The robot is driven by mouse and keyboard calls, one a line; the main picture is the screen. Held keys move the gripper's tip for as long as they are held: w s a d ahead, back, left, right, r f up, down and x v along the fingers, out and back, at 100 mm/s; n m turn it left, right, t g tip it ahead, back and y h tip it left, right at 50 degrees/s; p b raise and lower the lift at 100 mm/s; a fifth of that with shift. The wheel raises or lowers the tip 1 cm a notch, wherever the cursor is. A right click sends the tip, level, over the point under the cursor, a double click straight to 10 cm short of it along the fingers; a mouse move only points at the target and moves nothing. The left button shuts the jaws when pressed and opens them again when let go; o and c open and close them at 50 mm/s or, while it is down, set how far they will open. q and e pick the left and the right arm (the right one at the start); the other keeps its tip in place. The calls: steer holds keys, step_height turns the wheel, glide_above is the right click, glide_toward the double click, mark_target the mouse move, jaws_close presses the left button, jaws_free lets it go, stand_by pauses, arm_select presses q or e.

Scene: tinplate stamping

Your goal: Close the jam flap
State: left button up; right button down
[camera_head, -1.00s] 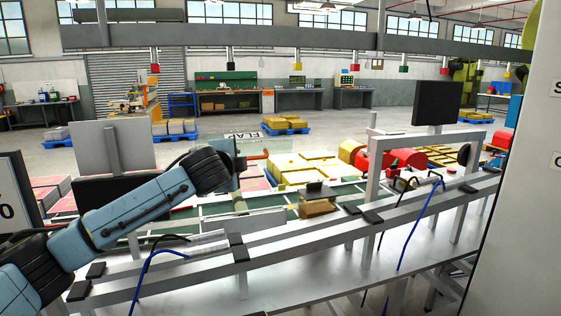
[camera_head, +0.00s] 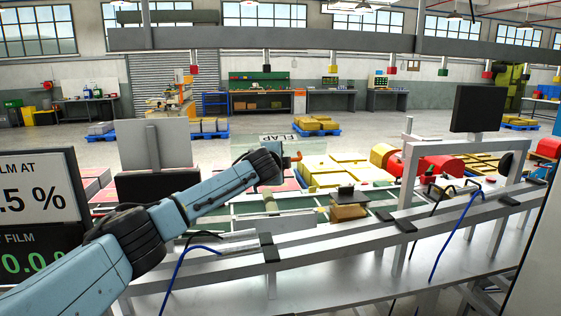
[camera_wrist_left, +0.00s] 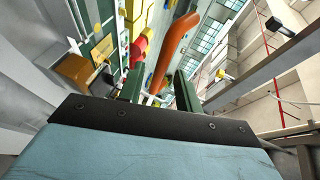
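A clear panel lettered FLAP (camera_head: 290,138) stands upright past the conveyor line in the head view. An orange handle (camera_head: 295,158) shows just below it, by the tip of my left arm. In the left wrist view the same orange handle (camera_wrist_left: 178,45) runs down into the space between the two dark green fingers of my left gripper (camera_wrist_left: 158,88). The fingers are apart, with gaps on both sides of the handle, so the gripper is open. Whether a finger touches the handle I cannot tell. My right gripper is in neither view.
A grey rail frame (camera_head: 330,255) crosses the foreground above a pale table. A brown block (camera_head: 348,212) sits on the conveyor. Yellow stacks (camera_head: 335,172) and red machines (camera_head: 440,165) stand beyond. A dark display (camera_head: 40,205) is at the left edge.

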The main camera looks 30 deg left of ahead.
arm_select(q)
steer(key=shift+w+a+f, duration=0.15)
steer(key=shift+w, duration=0.45)
jaws_close()
